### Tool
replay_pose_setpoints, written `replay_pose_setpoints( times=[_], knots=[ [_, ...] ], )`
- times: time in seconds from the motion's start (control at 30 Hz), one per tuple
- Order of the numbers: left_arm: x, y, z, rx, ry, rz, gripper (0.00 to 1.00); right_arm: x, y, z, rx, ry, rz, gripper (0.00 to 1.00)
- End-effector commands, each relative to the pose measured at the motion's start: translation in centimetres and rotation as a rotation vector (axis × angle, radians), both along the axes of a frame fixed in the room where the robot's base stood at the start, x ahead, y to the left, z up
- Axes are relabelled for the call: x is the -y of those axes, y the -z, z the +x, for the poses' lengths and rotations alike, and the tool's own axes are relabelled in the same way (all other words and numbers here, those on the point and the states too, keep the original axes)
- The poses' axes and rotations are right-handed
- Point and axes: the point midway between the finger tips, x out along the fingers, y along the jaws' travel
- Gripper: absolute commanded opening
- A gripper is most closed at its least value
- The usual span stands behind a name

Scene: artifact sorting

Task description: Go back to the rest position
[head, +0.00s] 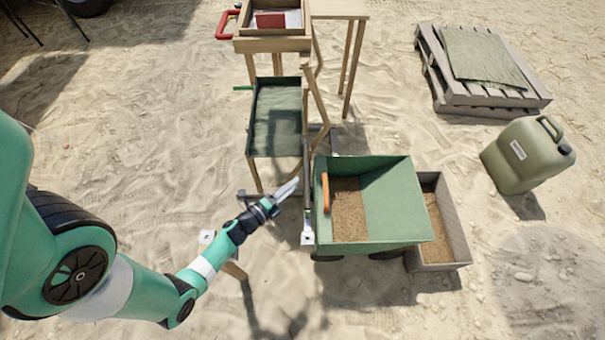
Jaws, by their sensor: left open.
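My left arm comes in from the left, and its gripper (283,193) is in the middle of the head view. The gripper is open, and I see nothing between its fingers. It is just left of a green bin (385,188) that holds brown sand or soil. An orange handle-like piece (325,192) stands at the bin's left side. My right gripper is not in the head view.
A wooden stand with a tray (271,46) and a dark green cloth-covered shelf (276,120) rises behind the gripper. A grey box of sand (452,222), a green jerrycan (528,153) and a pallet (500,99) are to the right. Open sand lies left of the stand.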

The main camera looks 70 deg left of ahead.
Motion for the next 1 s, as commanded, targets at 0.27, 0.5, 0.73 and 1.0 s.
replay_pose_setpoints(
  times=[0.27,0.5,0.73,1.0],
  knots=[
    [1.4,-0.5,-2.8,0.0,0.0,0.0,0.57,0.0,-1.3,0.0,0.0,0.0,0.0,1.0],
    [1.4,-0.4,-2.8,0.0,0.001,0.001,0.57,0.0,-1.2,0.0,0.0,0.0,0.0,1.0],
    [1.4,-0.4,-2.8,0.0,0.001,0.0,0.57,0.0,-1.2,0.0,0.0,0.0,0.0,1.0],
    [2.5,-4.0,0.6,0.034,0.093,0.037,0.57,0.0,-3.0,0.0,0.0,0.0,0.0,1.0]
  ],
)
